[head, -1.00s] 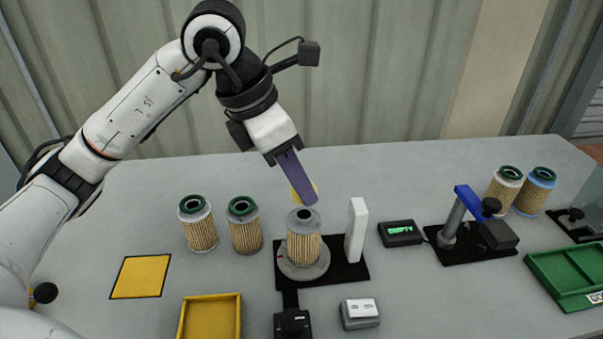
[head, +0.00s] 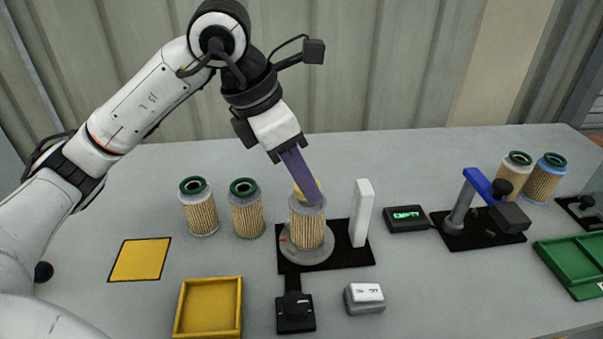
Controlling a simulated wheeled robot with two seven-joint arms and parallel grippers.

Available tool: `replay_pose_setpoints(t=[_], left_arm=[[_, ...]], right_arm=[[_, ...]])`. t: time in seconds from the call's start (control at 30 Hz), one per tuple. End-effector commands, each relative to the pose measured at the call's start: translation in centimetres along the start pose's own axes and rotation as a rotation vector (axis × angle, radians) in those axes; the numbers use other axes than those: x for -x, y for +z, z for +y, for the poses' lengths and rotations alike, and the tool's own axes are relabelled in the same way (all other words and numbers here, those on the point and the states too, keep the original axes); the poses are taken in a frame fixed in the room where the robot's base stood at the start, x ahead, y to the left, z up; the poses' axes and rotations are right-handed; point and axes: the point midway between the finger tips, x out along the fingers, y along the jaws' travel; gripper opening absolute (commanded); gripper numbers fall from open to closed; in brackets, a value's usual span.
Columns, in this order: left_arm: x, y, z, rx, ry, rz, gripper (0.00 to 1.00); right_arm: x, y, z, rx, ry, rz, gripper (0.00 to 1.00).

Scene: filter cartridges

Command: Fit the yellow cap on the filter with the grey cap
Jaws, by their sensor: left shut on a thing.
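The filter with the grey cap (head: 307,232) stands upright on the round grey turntable of a black fixture (head: 352,256). My left gripper (head: 307,190) comes down from the upper left with its purple fingers, tilted, right at the top of this filter. It is shut on the yellow cap (head: 313,188), which is mostly hidden behind the fingers. The cap is at the filter's top opening; I cannot tell whether it is seated. My right gripper is not in view.
A yellow tray (head: 238,310), a white post (head: 362,212), a display reading EMPTY (head: 406,218), a blue-handled press (head: 478,184) and a green tray (head: 548,258) surround the fixture.

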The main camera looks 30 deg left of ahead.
Motion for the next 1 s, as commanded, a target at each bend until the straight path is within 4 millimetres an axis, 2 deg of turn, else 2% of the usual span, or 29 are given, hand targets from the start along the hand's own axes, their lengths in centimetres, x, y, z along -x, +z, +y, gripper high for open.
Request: replay_pose_setpoints(t=[1.0], left_arm=[[-0.51,-0.09,0.03,0.001,0.0,0.0,0.17]], right_arm=[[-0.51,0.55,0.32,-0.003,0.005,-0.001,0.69]])
